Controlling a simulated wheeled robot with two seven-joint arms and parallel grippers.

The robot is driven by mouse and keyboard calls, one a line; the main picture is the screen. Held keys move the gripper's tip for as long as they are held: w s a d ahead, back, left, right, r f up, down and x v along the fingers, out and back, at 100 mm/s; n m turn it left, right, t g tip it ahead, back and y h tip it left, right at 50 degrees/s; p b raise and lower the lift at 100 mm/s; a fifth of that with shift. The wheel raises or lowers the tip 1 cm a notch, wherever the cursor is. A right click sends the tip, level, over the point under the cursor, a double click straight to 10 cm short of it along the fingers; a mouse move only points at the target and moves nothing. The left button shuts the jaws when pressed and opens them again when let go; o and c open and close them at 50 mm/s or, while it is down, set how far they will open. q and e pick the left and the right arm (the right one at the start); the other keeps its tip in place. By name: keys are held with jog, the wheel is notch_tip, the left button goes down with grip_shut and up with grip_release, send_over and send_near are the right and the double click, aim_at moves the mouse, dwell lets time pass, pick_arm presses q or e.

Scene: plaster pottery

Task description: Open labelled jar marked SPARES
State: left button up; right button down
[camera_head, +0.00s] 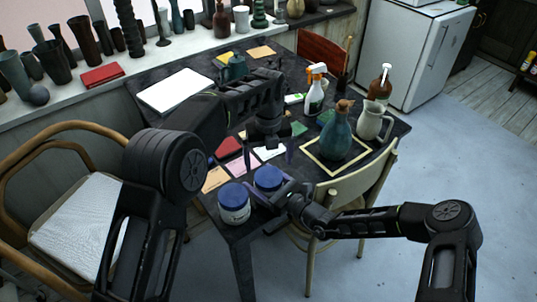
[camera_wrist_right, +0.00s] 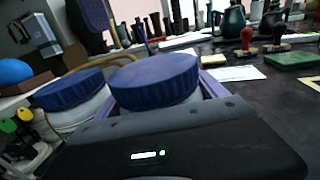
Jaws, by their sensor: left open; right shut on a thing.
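Two white jars with blue lids stand at the table's near corner. The left jar (camera_head: 234,205) bears a label too small to read. The right jar (camera_head: 268,178) is mostly hidden below its lid; no label shows on it. My right gripper (camera_head: 267,193) is shut on this right jar's body, below the lid. In the right wrist view that jar (camera_wrist_right: 155,82) stands between the purple fingers, and the other jar (camera_wrist_right: 72,92) is outside them, to the left. My left gripper (camera_head: 268,154) is open and empty, pointing down just behind the held jar's lid.
Cards and a red pad (camera_head: 228,147) lie behind the jars. A teal vase (camera_head: 336,137) stands in a pale frame (camera_head: 310,158), beside a cream pitcher (camera_head: 374,122) and a spray bottle (camera_head: 315,92). A chair (camera_head: 355,180) stands close to the table's right side.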

aim_at(269, 176)
pick_arm(q)
notch_tip(269, 176, down, 6)
jog(key=shift+r, duration=0.1)
jog(key=shift+c, duration=0.2)
jog(key=c, duration=1.4)
jog(key=n, duration=1.3)
jog(key=shift+n, duration=0.4)
jog(key=o, duration=1.5)
